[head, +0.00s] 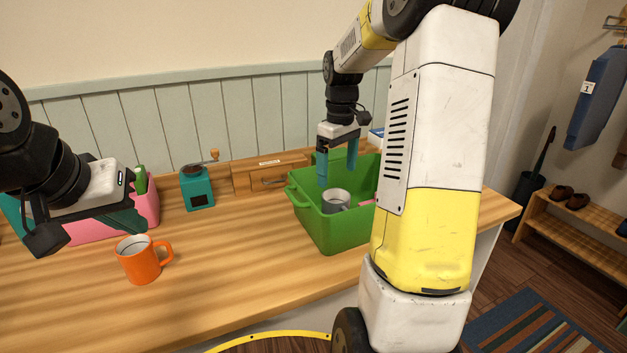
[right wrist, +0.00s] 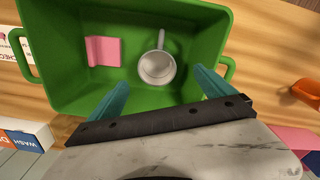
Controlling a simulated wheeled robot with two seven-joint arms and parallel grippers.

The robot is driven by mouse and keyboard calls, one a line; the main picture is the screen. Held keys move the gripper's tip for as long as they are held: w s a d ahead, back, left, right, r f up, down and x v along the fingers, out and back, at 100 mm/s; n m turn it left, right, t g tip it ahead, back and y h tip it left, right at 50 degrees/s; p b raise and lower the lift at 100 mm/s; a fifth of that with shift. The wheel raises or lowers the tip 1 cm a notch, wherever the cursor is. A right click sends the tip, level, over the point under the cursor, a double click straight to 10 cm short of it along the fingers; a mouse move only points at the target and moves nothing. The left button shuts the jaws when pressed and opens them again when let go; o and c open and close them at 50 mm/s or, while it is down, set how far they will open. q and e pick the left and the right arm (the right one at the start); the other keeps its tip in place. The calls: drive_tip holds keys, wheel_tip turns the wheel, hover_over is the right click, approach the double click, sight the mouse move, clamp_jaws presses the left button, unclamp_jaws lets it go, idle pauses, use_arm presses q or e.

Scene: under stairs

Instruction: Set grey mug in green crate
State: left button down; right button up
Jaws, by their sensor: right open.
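The grey mug (head: 336,201) stands inside the green crate (head: 333,236) on the wooden counter. In the right wrist view the mug (right wrist: 157,67) rests upright on the crate's (right wrist: 60,82) floor, its handle toward the far side. My right gripper (head: 337,172) is open and empty above the crate, its teal fingers (right wrist: 158,92) apart and clear of the mug. My left gripper (head: 137,222) is at the left above the counter, near an orange mug (head: 141,260); its finger gap is not clearly visible.
A pink item (right wrist: 103,51) lies in the crate beside the mug. A pink bin (head: 150,203), a teal coffee grinder (head: 197,188) and a wooden drawer box (head: 270,174) stand along the back. The counter's front middle is clear.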

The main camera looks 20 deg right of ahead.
drive_tip(key=s+a+r+m+t, duration=0.1)
drive_tip(key=s+a+r+t, duration=0.1)
drive_tip(key=s+a, duration=0.2)
drive_tip(key=s+a+r+m+t+y, duration=0.1)
drive_tip(key=s+a+r+m+t, duration=0.1)
drive_tip(key=s, duration=0.8)
drive_tip(key=s+a+r+m+t+y, duration=0.1)
drive_tip(key=s+a+r+m+t, duration=0.1)
drive_tip(key=s+a+r, duration=0.2)
drive_tip(key=shift+s+a, duration=1.2)
drive_tip(key=shift+s, duration=0.85)
drive_tip(key=shift+r, duration=0.1)
